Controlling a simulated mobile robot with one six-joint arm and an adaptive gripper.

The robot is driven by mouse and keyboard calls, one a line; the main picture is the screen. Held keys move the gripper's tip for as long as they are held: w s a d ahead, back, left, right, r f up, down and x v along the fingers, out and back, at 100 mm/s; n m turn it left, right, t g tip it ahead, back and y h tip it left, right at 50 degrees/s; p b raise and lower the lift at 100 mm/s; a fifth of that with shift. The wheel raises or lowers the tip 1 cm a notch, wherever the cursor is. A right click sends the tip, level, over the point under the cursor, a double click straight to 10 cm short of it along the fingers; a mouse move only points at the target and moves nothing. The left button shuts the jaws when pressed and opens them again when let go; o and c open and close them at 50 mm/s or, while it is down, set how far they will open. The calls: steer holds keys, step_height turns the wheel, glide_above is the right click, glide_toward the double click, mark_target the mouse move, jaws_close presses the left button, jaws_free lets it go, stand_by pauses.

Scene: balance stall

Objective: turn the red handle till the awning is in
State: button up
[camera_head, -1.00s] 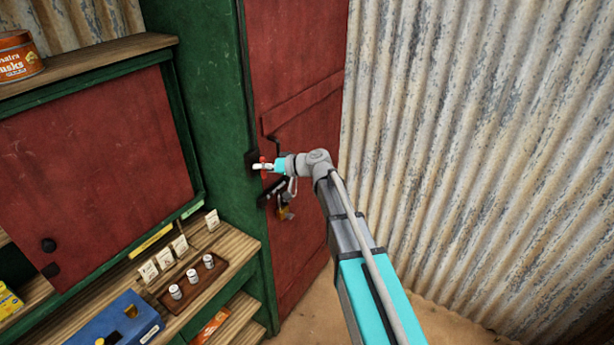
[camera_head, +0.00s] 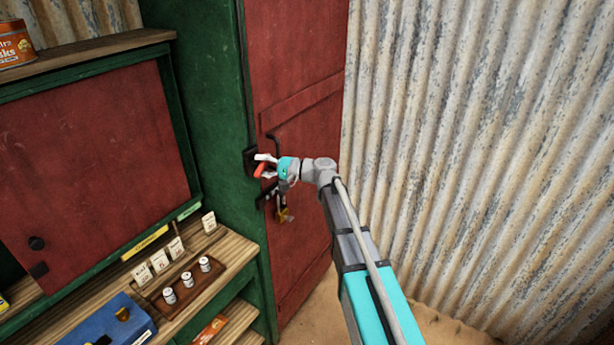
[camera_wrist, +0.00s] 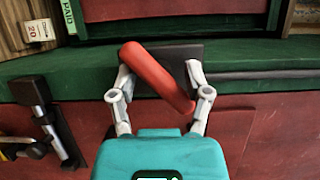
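The red handle (camera_head: 262,170) is on a dark mount at the edge of the green post, beside the red door. In the wrist view the red handle (camera_wrist: 158,77) runs slantwise from upper left to lower right in front of the black mount (camera_wrist: 185,56). My gripper (camera_head: 265,166) is at the handle. In the wrist view my gripper (camera_wrist: 160,78) has its two fingers spread, one on each side of the handle. The gap is wider than the handle is thick; whether a finger touches it I cannot tell. The awning is not in view.
A black latch with a brass padlock (camera_head: 284,214) hangs on the red door (camera_head: 300,110) just below my gripper. A counter (camera_head: 228,246) with cards, small weights in a tray (camera_head: 184,304) and a blue box (camera_head: 112,325) stands at lower left. Corrugated metal wall (camera_head: 470,150) is at right.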

steer(key=v, duration=1.3)
steer(key=shift+d, duration=0.25)
steer(key=shift+s, duration=0.15)
steer(key=shift+s+f, duration=0.15)
steer(key=shift+f, duration=0.1)
steer(key=c, duration=0.5)
steer(key=s+f+h, duration=0.1)
steer(key=f, duration=0.1)
steer(key=s+a+f+g+h, duration=0.1)
steer(key=s+f, duration=0.1)
steer(key=s+f+n+h, duration=0.1)
steer(key=s+f, duration=0.1)
steer(key=shift+s+a+f+g+h, duration=0.2)
steer(key=shift+f+g+h, duration=0.1)
steer(key=shift+h, duration=0.1)
jaws_close()
steer(key=s+d+f+n+g+h, duration=0.1)
steer(key=s+d+f+h, duration=0.5)
steer(key=s, duration=0.2)
steer(key=s+d+f+n+g+h+b, duration=0.1)
steer(key=s+d+f+g+h, duration=0.1)
steer(key=s+d+f+h, duration=0.3)
steer(key=s+f+h, duration=0.2)
steer(key=s, duration=0.1)
steer(key=shift+s+d+f+h, duration=0.25)
steer(key=shift+s+d+h, duration=0.05)
steer(key=shift+s+d, duration=0.1)
